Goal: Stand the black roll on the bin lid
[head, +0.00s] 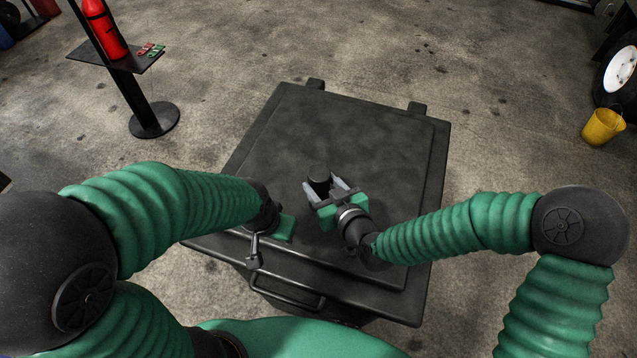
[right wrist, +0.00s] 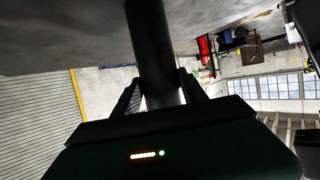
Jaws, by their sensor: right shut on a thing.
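The black roll (head: 319,176) is upright, or nearly so, above the dark bin lid (head: 360,130), near the lid's middle. My right gripper (head: 324,187) is shut on the roll, its pale fingers on either side of it. In the right wrist view the roll (right wrist: 152,45) passes between the fingers (right wrist: 158,92) and runs out of the top of the frame. I cannot tell whether its lower end touches the lid. My left gripper (head: 254,258) hangs at the lid's near left edge, apart from the roll; its jaw opening is unclear.
The bin handle (head: 288,295) is at the near side. The lid around the roll is clear. A stand with a small shelf (head: 118,60) bearing a red extinguisher (head: 104,28) is at the upper left. A yellow bucket (head: 602,127) stands on the floor at right.

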